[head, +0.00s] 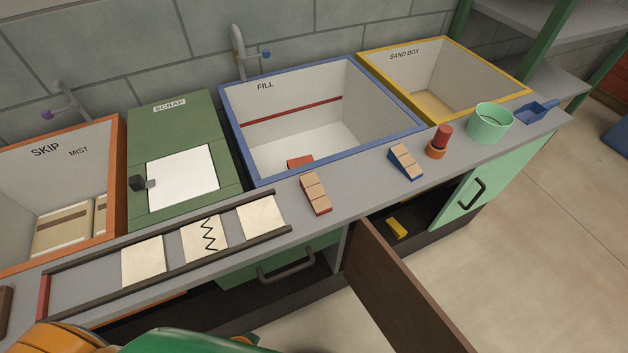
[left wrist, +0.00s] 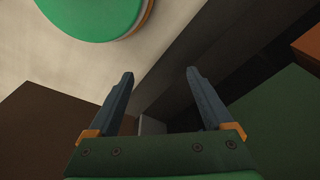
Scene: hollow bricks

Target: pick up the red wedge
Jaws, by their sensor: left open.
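A small red piece (head: 300,162) lies on the floor of the blue-rimmed bin marked FILL (head: 312,137), by its front wall. Its lower part is hidden by the rim, so I cannot tell whether it is wedge-shaped. A sloped piece with red sides and tan top faces (head: 316,194) rests on the counter in front of that bin. My left gripper (left wrist: 160,75) is open in the left wrist view, with nothing between its fingers. It is apart from both pieces. My right gripper is not in view.
On the counter are a blue-sided sloped piece (head: 405,162), a red cylinder in an orange ring (head: 438,142), a mint cup (head: 490,123) and a blue scoop (head: 533,112). A brown door (head: 405,290) stands open below. A yellow piece (head: 397,228) lies in the cabinet.

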